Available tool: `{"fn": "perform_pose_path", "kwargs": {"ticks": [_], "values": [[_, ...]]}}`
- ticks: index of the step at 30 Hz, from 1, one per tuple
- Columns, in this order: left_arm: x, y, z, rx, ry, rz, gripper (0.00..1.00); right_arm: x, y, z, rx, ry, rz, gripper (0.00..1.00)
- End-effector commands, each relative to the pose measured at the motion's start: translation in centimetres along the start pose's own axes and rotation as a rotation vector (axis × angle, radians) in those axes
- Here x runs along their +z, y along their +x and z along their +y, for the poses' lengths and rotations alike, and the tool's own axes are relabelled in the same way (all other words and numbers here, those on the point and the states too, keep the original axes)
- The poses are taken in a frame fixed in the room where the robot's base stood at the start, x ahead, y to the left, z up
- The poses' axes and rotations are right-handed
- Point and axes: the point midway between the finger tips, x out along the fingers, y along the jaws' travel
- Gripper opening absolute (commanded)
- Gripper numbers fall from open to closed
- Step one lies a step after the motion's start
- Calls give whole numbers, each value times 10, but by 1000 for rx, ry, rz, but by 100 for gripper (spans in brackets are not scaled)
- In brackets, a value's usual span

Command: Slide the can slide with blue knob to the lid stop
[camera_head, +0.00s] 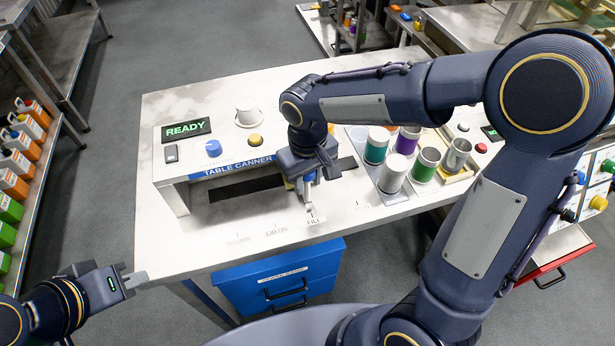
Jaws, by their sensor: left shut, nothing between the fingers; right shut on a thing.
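The table canner (232,169) has a dark slot under its blue name strip. Front labels on the table read FILL (313,220) and LID ON (277,231), with a fainter one further left. My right gripper (308,184) is shut at the slot's right part, behind the FILL label. It is shut on what seems to be the can slide's knob, mostly hidden by the fingers; a bit of blue shows beside them. A pale pointer of the can slide (309,208) sticks out toward FILL. My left gripper (136,280) is shut and empty, off the table's front left corner.
Several cans (393,173) stand in a tray right of my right gripper. A blue drawer (280,283) is below the front edge. The table left of FILL is clear.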

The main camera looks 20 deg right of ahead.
Motion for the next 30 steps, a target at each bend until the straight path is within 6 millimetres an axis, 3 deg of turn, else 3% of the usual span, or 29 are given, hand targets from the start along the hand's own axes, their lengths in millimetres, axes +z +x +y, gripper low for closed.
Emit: {"fn": "perform_pose_path", "kwargs": {"ticks": [8,16,21,30], "values": [[0,0,0,0,0,0,0,-2,0,-4,0,-2,1,0],[1,2,-1,0,0,0,0,-17,0,-60,1,-7,1,0],[1,2,-1,0,0,0,0,-22,-1,-80,0,-3,2,0],[1,2,-1,0,0,0,0,-23,-1,-82,-1,0,4,0]]}}
